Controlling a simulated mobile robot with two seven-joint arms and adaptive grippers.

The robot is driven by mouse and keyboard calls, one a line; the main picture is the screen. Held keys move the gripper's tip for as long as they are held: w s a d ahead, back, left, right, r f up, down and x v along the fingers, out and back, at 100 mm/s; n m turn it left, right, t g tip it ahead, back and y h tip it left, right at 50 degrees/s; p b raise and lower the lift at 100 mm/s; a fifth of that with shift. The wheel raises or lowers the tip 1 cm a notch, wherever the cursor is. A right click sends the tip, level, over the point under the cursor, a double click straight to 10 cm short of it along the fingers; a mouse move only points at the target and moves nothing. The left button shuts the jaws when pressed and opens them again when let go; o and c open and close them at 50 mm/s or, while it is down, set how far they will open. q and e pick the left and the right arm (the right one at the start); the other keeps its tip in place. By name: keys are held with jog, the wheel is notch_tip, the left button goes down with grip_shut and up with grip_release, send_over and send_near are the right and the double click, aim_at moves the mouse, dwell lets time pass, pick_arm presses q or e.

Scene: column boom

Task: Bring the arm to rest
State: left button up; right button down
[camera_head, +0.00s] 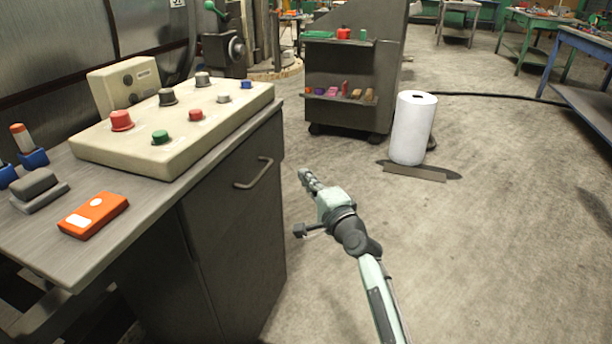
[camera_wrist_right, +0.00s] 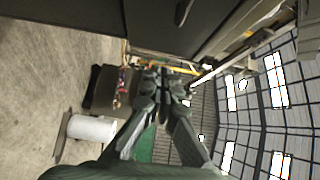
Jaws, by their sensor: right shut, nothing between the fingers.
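My right arm comes in from the bottom of the head view, and its gripper (camera_head: 308,178) is held in the air over the open floor, to the right of the grey cabinet (camera_head: 236,210). The gripper is shut and empty. In the right wrist view the fingers of my right gripper (camera_wrist_right: 163,75) are together with nothing between them. My left gripper is in neither view.
The control panel (camera_head: 180,158) with several knobs stands on the cabinet's top, with an orange device (camera_head: 93,215) in front. A tool cart (camera_head: 350,115) and a white roll (camera_head: 412,128) stand ahead.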

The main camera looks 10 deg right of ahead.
jog(key=s+d+f+n+g, duration=0.1)
jog(key=s+f+n+g, duration=0.35)
jog(key=s+f, duration=0.55)
jog(key=s+d+f+n+g, duration=0.1)
jog(key=s+f+n+g, duration=0.45)
jog(key=f, duration=0.75)
jog(key=s+d+f+n+g+h, duration=0.2)
jog(key=s+f, duration=0.4)
jog(key=s, duration=0.5)
jog(key=s+d+f+n+g+h, duration=0.2)
jog(key=s+d+f+n, duration=0.3)
jog(key=s, duration=0.7)
jog(key=shift+s+d+f+g+h, duration=0.2)
jog(key=shift+d+f+g+h, duration=0.1)
jog(key=shift+d+f, duration=0.35)
jog(key=shift+r, duration=0.1)
